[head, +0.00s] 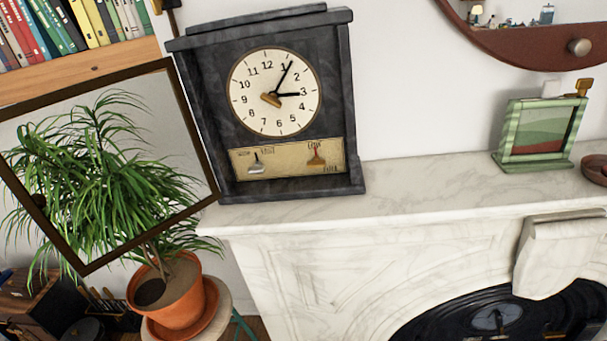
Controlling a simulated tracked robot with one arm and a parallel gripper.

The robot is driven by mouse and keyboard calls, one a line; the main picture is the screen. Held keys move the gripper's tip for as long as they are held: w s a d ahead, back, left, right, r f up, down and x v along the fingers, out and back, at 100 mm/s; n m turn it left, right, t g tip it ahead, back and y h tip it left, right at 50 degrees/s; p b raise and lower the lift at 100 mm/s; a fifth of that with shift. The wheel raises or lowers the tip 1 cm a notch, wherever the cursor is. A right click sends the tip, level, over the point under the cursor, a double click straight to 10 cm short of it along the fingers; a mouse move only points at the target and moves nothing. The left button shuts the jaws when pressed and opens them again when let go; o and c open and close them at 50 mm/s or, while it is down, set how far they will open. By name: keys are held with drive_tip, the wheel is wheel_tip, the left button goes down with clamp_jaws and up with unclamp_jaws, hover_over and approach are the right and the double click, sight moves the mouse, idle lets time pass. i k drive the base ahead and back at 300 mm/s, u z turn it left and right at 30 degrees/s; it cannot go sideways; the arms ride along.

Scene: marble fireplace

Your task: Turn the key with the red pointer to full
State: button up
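A dark stone clock (350,110) stands on the left end of the white marble mantel (400,195). A brass-coloured panel (286,160) below its dial carries two small keys. The left key (256,164) is silver-grey. The right key (316,155) is orange-brown, with its narrow end up and its wide end down. Small lettering sits near both keys, too small to read surely. I cannot make out a distinct red pointer. A brass-coloured piece (271,99) sits at the dial's centre. My gripper is not in view.
A tilted dark-framed pane (115,73) and a potted plant (180,290) are left of the clock. A green striped frame (540,132) stands far right on the mantel, below a round mirror (535,50). The mantel between clock and green frame is clear.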

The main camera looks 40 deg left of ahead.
sight(316, 162)
drive_tip(key=k, duration=0.4)
drive_tip(key=u, duration=2.2)
drive_tip(key=k, duration=1.45)
drive_tip(key=z, duration=1.05)
drive_tip(key=i, duration=1.55)
drive_tip(key=u, duration=0.05)
